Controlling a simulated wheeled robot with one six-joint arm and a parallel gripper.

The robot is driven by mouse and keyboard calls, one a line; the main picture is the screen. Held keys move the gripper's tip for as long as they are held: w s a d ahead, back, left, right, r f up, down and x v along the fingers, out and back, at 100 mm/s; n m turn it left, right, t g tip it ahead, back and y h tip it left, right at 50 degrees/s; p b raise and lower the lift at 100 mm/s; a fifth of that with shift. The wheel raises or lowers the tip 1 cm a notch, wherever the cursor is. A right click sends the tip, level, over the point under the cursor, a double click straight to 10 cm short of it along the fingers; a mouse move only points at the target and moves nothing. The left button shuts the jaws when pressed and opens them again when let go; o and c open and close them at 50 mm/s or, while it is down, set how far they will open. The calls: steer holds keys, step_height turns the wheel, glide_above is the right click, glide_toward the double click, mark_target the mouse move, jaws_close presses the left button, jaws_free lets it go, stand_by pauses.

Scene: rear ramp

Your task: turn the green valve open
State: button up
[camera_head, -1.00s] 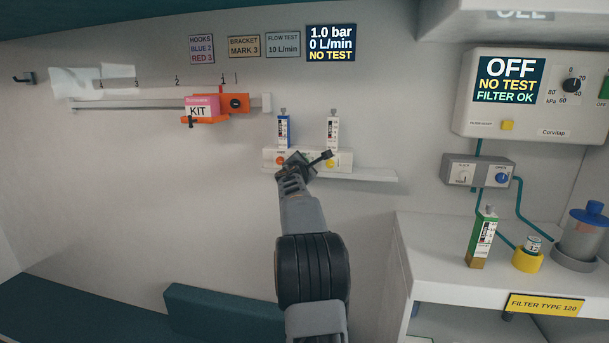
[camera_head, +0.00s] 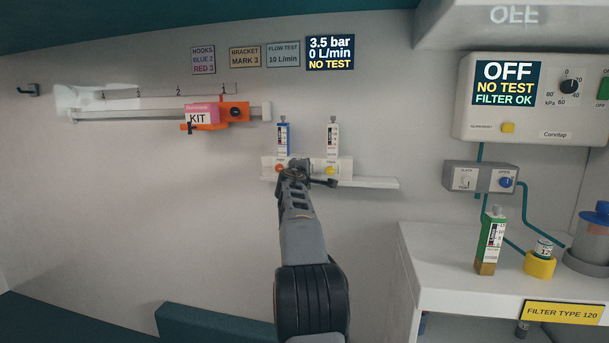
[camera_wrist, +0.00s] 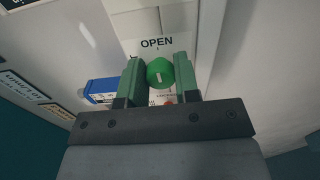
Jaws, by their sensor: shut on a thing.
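The green valve (camera_wrist: 160,72) is a round green knob with a short white mark, below a plate reading OPEN (camera_wrist: 157,43). It sits between the two green fingers of my gripper (camera_wrist: 159,84), which is shut on it. The white mark looks roughly upright, pointing toward the OPEN label. In the head view my gripper (camera_head: 306,174) is at the white wall unit, in front of its middle, and hides the green valve. The wall display (camera_head: 330,52) reads 3.5 bar, 0 L/min, NO TEST.
A blue flowmeter (camera_head: 282,136) and a white flowmeter (camera_head: 332,138) stand above the unit, close to my gripper. A narrow shelf (camera_head: 370,183) runs right of it. An orange bracket (camera_head: 238,112) with a pink kit (camera_head: 201,114) hangs on the left rail. A white counter (camera_head: 440,250) stands right.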

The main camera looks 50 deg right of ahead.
stand_by(0.4)
steer(key=o, duration=0.9)
steer(key=b+v, duration=0.4)
steer(key=v, duration=0.9)
steer(key=shift+s+a+b, duration=0.2)
steer(key=shift+a+b, duration=0.15)
steer(key=shift+b, duration=0.05)
